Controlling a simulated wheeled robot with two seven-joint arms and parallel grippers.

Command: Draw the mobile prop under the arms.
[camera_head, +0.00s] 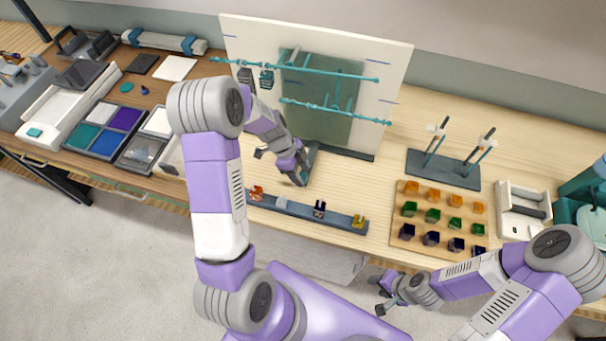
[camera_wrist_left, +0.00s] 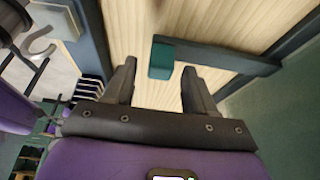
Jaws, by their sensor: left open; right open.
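A white upright board (camera_head: 393,85) with a dark green panel stands at the back of the table. Two teal glass arms (camera_head: 335,72) run across its front, one above the other. My left gripper (camera_head: 288,160) is low in front of the board's lower left part. In the left wrist view it (camera_wrist_left: 157,72) is open, with a dark bar with a green end block (camera_wrist_left: 162,60), possibly the mobile prop, just beyond and between its fingertips. The bar reaches right to a dark edge. My right gripper (camera_head: 380,292) is open and empty in front of the table.
A dark rail (camera_head: 335,218) with small coloured holders lies along the front edge. A wooden block rack (camera_head: 403,238) and a dark stand with upright rods (camera_head: 460,172) are at right. Trays and colour tiles (camera_head: 105,142) fill the left.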

